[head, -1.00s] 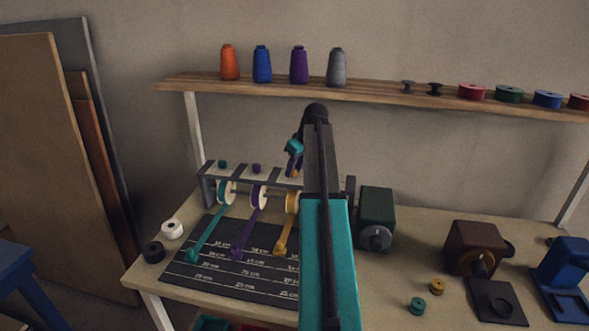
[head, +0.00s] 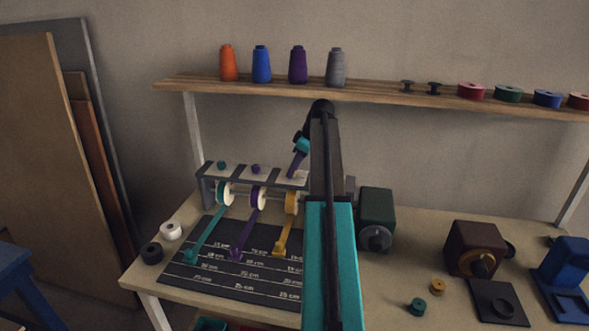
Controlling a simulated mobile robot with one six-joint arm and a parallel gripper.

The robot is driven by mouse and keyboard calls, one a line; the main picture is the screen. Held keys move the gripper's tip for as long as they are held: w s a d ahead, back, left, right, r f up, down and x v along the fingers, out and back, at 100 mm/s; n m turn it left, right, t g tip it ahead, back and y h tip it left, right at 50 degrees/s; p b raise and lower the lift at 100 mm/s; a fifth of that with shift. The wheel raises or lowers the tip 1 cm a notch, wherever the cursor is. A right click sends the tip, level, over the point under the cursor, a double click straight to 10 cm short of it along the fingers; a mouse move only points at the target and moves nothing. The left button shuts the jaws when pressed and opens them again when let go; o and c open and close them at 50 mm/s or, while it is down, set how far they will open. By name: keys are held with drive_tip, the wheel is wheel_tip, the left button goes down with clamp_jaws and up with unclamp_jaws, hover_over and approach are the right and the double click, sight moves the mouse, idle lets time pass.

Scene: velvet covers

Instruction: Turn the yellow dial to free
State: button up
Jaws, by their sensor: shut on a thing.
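A dark rack (head: 236,179) with a pale top stands at the back of the work table and carries spools with teal, purple and yellow ribbons. A teal dial (head: 221,166) and a purple dial (head: 255,169) sit on its top. My gripper (head: 293,176) is angled down onto the right-hand section of the rack top, above the yellow ribbon's spool (head: 291,202). It is shut on the yellow dial, which the fingers hide. The yellow ribbon (head: 284,235) hangs onto the dark measuring mat (head: 235,280). The dial's marks cannot be read.
My arm crosses the middle of the view and hides the rack's right end. A dark green box (head: 376,215) with a grey knob stands to its right, a brown box (head: 474,247) farther right. A shelf (head: 385,97) with cones and reels runs above.

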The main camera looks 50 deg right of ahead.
drive_tip(key=shift+d, duration=0.1)
drive_tip(key=o, duration=1.1)
drive_tip(key=shift+c, duration=0.2)
drive_tip(key=shift+r, duration=0.15)
